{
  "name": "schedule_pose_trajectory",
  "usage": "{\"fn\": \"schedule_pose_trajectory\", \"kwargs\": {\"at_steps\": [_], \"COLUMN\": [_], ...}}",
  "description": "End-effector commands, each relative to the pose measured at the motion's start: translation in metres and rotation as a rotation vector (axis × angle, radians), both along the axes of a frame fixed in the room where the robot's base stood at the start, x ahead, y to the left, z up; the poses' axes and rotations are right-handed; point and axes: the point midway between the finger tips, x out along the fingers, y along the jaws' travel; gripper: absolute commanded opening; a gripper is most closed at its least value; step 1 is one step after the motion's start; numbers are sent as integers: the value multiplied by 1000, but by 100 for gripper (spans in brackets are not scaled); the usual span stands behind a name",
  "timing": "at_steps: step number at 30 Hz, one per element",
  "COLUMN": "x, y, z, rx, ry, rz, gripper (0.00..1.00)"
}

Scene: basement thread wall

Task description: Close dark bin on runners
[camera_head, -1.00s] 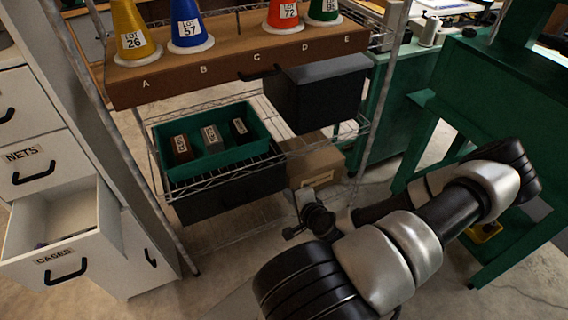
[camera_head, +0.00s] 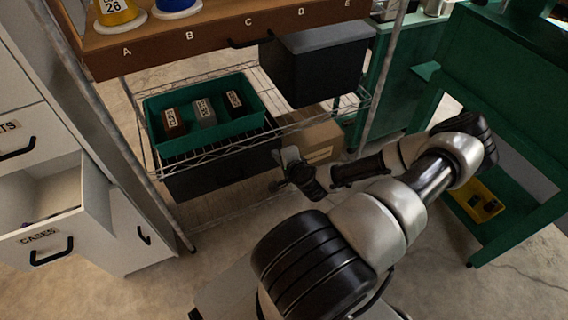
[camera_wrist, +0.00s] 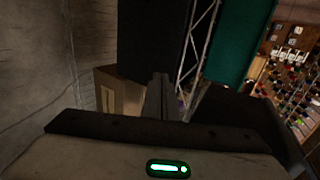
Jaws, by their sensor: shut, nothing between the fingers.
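A dark box-shaped bin (camera_head: 318,72) hangs under the right half of the brown lettered board and juts out toward me. It also shows at the top of the wrist view (camera_wrist: 150,40). A second dark bin (camera_head: 222,174) is beneath the wire shelf, lower left; I cannot tell from the frames which one is on runners. My gripper (camera_head: 282,168) is shut and empty, beside the right end of the lower bin and below the upper one. In the wrist view its fingers (camera_wrist: 161,92) point toward the upper bin. Contact with either bin cannot be made out.
A green tray (camera_head: 165,145) with several labelled blocks sits on the wire shelf (camera_head: 285,128). A cardboard box (camera_head: 318,140) stands behind my gripper. An open white drawer (camera_head: 55,222) juts out at left. A green bench (camera_head: 500,110) stands at right.

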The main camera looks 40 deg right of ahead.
Motion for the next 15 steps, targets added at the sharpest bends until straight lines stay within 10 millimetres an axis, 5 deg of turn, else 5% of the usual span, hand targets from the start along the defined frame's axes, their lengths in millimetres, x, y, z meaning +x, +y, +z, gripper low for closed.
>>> {"fn": "schedule_pose_trajectory", "kwargs": {"at_steps": [6, 15], "x": [24, 28], "y": [-7, -8], "z": [1, 2], "rx": [-4, -1], "ry": [-1, 0], "rz": [1, 1], "gripper": [0, 0]}}
